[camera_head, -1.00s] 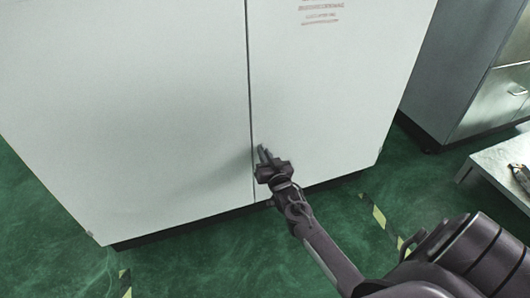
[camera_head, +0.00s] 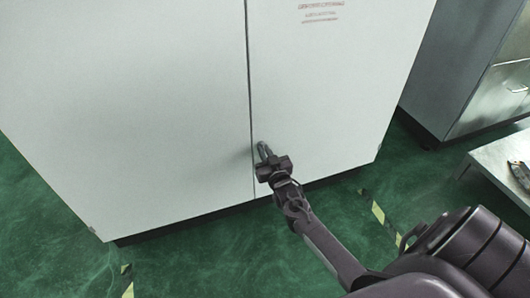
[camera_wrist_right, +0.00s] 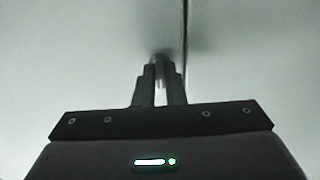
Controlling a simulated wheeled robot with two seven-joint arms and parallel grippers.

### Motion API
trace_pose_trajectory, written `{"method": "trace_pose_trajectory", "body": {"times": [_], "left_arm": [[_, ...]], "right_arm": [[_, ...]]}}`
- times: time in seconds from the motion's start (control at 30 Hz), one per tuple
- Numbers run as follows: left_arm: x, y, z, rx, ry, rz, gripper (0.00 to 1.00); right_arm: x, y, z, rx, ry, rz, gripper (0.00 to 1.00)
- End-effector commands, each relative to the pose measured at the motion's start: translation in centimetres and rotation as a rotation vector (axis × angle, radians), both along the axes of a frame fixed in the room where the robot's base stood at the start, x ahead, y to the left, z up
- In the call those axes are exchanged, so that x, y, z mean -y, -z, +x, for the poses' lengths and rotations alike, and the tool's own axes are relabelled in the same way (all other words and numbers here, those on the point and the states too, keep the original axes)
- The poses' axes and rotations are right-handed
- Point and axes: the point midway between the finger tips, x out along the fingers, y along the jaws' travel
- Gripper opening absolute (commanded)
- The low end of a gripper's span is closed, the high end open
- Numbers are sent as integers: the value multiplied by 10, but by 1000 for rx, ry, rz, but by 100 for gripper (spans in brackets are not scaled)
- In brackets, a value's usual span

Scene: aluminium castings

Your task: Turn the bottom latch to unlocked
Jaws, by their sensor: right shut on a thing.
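The bottom latch (camera_wrist_right: 161,58) is a small, light metal piece just left of the dark door seam in the right wrist view. Its shape is mostly hidden by my fingers. My right gripper (camera_head: 263,150) is at the lower part of the white cabinet (camera_head: 160,90), beside the seam between its two doors. It is shut on the latch, with the two dark fingers (camera_wrist_right: 159,82) on either side of it. Whether the latch stands locked or unlocked cannot be read here. My left gripper is not in view.
A grey metal cabinet (camera_head: 470,75) stands at the right. A low light table (camera_head: 497,165) with a small dark object on it is at the right edge. The green floor (camera_head: 190,265) is clear in front, with yellow-black tape.

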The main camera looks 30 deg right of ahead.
Motion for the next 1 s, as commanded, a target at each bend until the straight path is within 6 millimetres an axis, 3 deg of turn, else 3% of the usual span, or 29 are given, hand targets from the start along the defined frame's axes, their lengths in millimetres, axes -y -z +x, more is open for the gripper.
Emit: {"method": "trace_pose_trajectory", "body": {"times": [0.03,0.17,0.5,1.0], "left_arm": [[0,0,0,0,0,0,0],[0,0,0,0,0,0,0],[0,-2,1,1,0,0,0],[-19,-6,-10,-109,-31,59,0]], "right_arm": [[0,0,0,-1,0,-1,14],[0,0,0,-1,0,0,31],[-1,0,-4,-1,0,1,32],[-17,0,-72,-2,1,0,32]]}}
